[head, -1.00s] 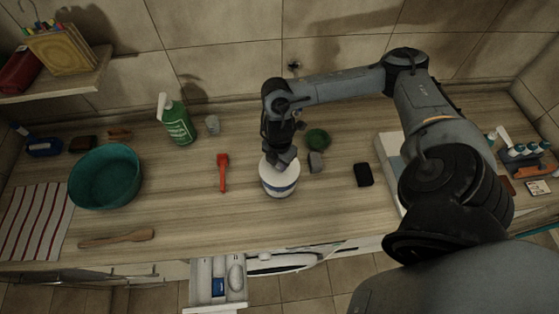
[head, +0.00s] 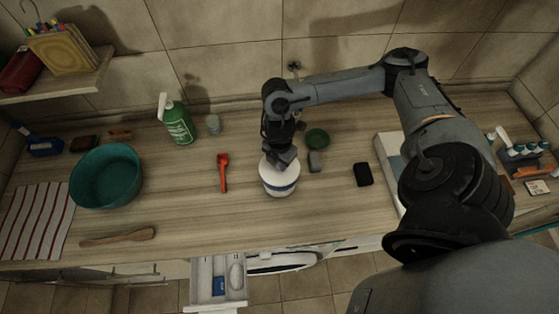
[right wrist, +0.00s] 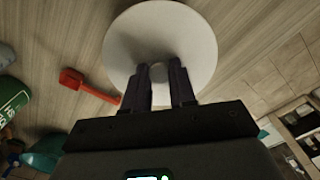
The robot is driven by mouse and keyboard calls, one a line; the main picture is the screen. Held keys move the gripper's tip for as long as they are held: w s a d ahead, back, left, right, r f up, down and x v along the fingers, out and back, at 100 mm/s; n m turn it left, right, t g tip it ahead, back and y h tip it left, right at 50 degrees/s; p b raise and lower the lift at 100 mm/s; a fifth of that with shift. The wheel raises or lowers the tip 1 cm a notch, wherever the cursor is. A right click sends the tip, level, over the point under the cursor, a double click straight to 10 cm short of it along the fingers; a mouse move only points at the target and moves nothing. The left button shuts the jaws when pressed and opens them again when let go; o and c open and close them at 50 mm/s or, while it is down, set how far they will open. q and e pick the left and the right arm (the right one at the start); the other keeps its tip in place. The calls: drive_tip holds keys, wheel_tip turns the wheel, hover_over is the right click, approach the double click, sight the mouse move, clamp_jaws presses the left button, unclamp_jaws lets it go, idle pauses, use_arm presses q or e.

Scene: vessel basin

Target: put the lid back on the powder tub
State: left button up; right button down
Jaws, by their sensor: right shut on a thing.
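The powder tub (head: 281,189) is white with a blue band and stands upright on the wooden counter, right of the red scoop. The lid (right wrist: 160,32) is a white disc with a small knob in the right wrist view. In the head view the lid (head: 267,173) is at the tub's top, partly hidden by my right gripper (head: 280,163). My right gripper (right wrist: 160,70) is shut on the lid's knob from above. I cannot tell whether the lid is fully seated or just above the rim. My left gripper is not in view.
A red scoop (head: 223,171) lies left of the tub. A grey block (head: 316,161) and a round green thing (head: 317,138) sit close on its right, with a black item (head: 363,174) farther right. A teal basin (head: 105,178) stands left. An open drawer (head: 218,284) juts out in front.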

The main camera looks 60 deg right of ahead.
drive_tip(key=shift+p, duration=0.3)
idle(0.6)
drive_tip(key=shift+f, duration=0.15)
idle(0.7)
idle(0.5)
drive_tip(key=shift+p, duration=0.4)
idle(0.4)
drive_tip(key=c, duration=0.8)
unclamp_jaws()
drive_tip(key=shift+c, duration=0.2)
drive_tip(key=o, duration=0.5)
